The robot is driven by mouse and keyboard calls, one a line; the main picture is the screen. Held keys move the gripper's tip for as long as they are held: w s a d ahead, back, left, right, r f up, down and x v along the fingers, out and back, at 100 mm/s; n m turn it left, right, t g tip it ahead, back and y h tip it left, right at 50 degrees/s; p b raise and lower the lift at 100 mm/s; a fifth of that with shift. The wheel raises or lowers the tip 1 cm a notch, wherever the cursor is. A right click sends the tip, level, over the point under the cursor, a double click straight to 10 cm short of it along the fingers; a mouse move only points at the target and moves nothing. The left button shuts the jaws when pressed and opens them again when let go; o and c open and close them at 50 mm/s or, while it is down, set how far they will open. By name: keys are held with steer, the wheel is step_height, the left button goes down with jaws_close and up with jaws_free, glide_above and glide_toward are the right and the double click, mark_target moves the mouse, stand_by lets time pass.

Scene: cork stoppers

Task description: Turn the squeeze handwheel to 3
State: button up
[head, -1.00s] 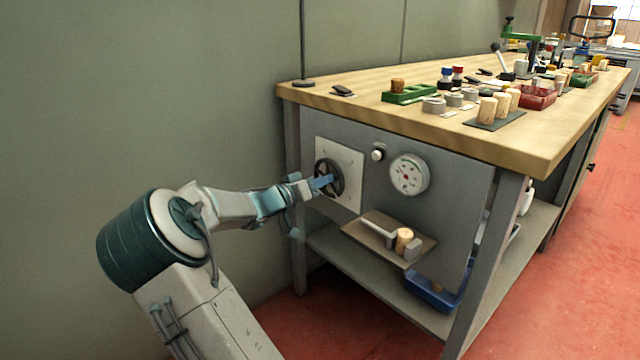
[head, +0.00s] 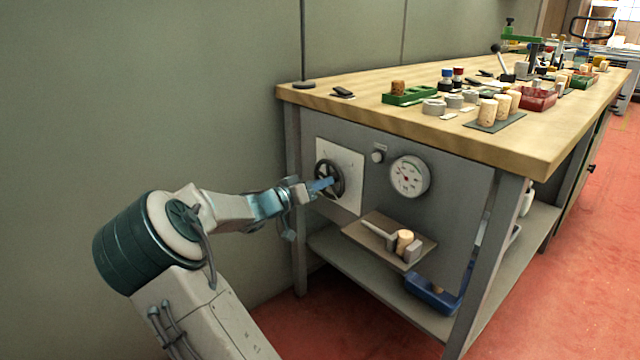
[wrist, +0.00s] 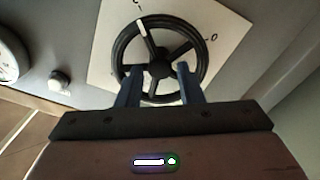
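The black squeeze handwheel (head: 329,165) sits on a white dial plate (head: 350,170) on the bench's grey side panel. A printed 0 stands right of the wheel; another mark near the top edge is cut off. My gripper (head: 322,185) is at the wheel. In the wrist view its two blue fingers (wrist: 158,82) are apart, one on each side of the lower spoke near the hub. I cannot tell whether they touch it.
A round gauge (head: 422,178) and small knob (head: 377,156) are right of the wheel. Below, a wooden shelf (head: 365,236) holds a cork (head: 404,240) between grey blocks. The bench top (head: 370,112) overhangs above. A blue bin (head: 425,293) is lower down.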

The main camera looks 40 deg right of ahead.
steer(key=s+a+p, duration=0.1)
steer(key=a+p, duration=0.3)
steer(key=a, duration=0.9)
